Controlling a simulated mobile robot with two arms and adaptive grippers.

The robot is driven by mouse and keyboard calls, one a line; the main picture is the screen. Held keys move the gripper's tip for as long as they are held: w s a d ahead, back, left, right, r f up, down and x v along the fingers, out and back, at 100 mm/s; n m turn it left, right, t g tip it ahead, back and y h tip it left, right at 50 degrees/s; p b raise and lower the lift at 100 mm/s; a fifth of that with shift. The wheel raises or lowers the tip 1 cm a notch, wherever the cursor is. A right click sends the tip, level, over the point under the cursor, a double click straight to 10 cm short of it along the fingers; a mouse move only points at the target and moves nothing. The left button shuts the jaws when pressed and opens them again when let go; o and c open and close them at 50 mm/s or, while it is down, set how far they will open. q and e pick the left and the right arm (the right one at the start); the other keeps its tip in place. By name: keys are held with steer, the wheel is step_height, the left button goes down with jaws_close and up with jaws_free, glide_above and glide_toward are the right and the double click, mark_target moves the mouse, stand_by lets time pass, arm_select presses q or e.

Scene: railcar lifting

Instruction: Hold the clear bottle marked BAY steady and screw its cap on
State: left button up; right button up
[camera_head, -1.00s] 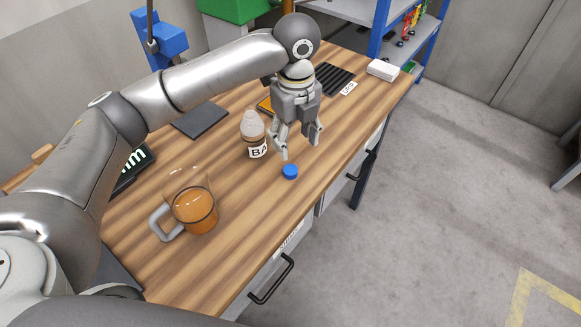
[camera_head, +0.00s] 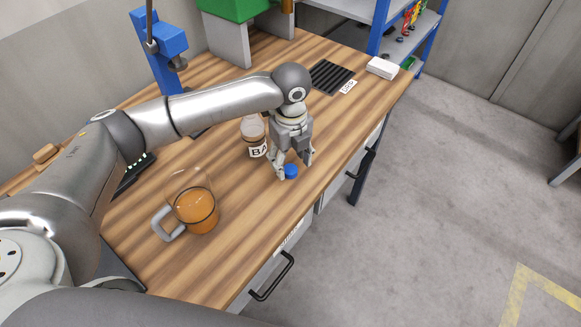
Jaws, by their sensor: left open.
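The clear bottle marked BAY (camera_head: 255,140) stands upright on the wooden bench, partly hidden behind my left gripper; only the letters "BA" show on its white label. The blue cap (camera_head: 291,171) lies on the bench in front of and to the right of the bottle. My left gripper (camera_head: 293,173) is open and low over the bench, with its fingers on either side of the cap. Whether the fingers touch the cap cannot be told. My right gripper is not in view.
A glass jug of orange liquid (camera_head: 197,212) with a grey handle stands at the front left of the bench (camera_head: 240,240). A black ribbed pad (camera_head: 332,76) and a white box (camera_head: 382,68) lie at the back right. The bench's right front edge is close to the cap.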

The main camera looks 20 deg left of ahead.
mark_target(290, 171)
arm_select(q)
steer(key=shift+f, duration=1.3)
steer(key=shift+c, duration=0.4)
steer(key=c, duration=0.7)
